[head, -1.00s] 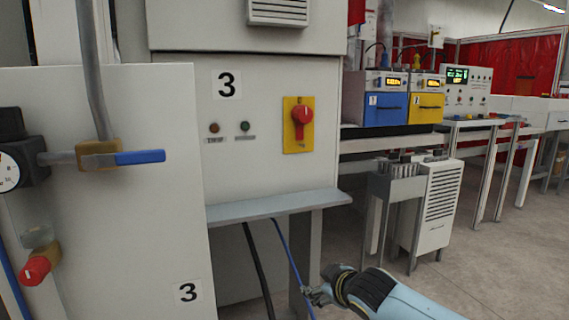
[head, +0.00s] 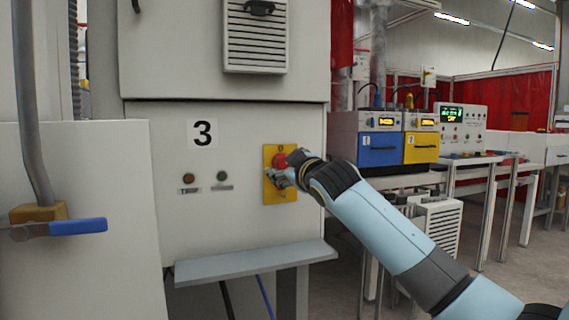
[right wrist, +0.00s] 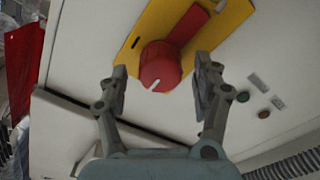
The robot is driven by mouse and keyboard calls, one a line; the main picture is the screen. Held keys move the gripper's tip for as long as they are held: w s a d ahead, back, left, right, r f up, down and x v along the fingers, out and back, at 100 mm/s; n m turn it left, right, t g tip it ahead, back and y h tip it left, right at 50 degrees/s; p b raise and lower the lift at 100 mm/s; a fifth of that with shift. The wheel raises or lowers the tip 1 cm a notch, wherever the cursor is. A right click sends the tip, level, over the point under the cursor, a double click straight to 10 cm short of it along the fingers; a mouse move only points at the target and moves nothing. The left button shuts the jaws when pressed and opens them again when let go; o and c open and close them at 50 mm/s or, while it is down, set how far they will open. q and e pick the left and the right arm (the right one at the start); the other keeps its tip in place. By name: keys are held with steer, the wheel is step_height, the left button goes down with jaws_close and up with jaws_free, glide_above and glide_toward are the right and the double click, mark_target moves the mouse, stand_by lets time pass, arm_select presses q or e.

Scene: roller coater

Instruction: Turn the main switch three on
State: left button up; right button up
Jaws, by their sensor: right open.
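The main switch three is a red rotary knob (right wrist: 160,66) on a yellow plate (head: 268,196), on the grey cabinet front to the right of the "3" label (head: 203,133). In the head view my right gripper (head: 281,177) is in front of the knob and partly hides it. In the right wrist view my right gripper (right wrist: 162,82) is open, with one finger on each side of the knob and visible gaps between fingers and knob. The knob's white mark points toward the gripper's palm in that view. My left gripper is not in view.
A brown lamp (head: 189,178) and a green lamp (head: 219,177) sit left of the switch. A grey shelf (head: 255,262) juts out below it. A pipe valve with a blue handle (head: 78,226) stands at the left. Blue (head: 380,149) and yellow (head: 421,147) boxes stand on the right bench.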

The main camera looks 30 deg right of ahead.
steer(key=shift+x, duration=0.8)
steer(key=shift+w, duration=0.15)
steer(key=shift+c, duration=0.5)
steer(key=c, duration=1.1)
steer(key=shift+o, duration=0.2)
